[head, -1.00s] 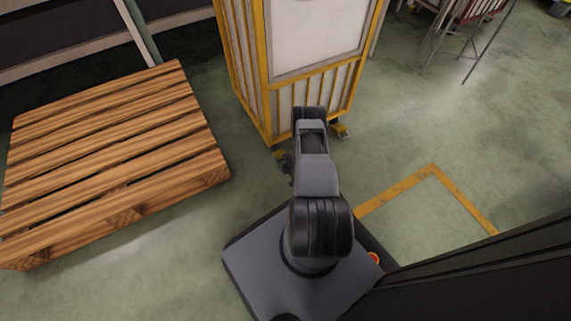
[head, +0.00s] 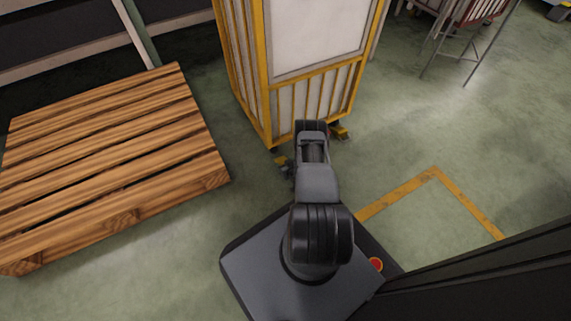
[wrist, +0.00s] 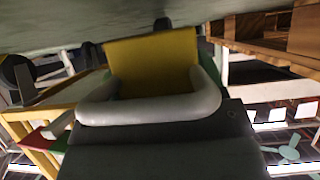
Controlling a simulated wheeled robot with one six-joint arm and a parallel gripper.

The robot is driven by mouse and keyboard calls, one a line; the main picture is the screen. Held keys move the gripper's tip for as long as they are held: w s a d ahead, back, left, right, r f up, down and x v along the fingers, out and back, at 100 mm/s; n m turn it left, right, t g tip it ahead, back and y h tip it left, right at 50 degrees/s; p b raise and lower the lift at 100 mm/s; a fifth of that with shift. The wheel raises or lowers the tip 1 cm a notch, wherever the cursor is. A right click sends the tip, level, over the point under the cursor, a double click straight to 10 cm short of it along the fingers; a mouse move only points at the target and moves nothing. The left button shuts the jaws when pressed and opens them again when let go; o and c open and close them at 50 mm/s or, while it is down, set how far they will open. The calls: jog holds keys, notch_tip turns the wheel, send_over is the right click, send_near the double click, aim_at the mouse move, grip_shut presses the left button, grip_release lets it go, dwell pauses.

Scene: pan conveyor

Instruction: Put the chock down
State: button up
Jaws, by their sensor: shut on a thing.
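In the wrist view, my gripper (wrist: 151,76) is shut on a yellow chock (wrist: 152,55), with one pale finger on each side of it. The picture is turned over, with the floor along the top. The chock is close to the floor, but I cannot tell whether it touches. In the head view, my arm hides the gripper's fingers near the foot of a yellow-framed cart (head: 312,62). Small yellow pieces show at the cart's foot, one at the right (head: 340,132) and one at the left (head: 281,160).
A wooden pallet (head: 110,160) lies on the floor at the left; it also shows in the wrist view (wrist: 265,48). A yellow line (head: 400,190) marks the floor at the right. Open green floor (head: 440,125) lies right of the cart.

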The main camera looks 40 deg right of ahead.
jog(key=shift+f, duration=0.35)
jog(key=o, duration=1.1)
jog(key=shift+f, duration=0.15)
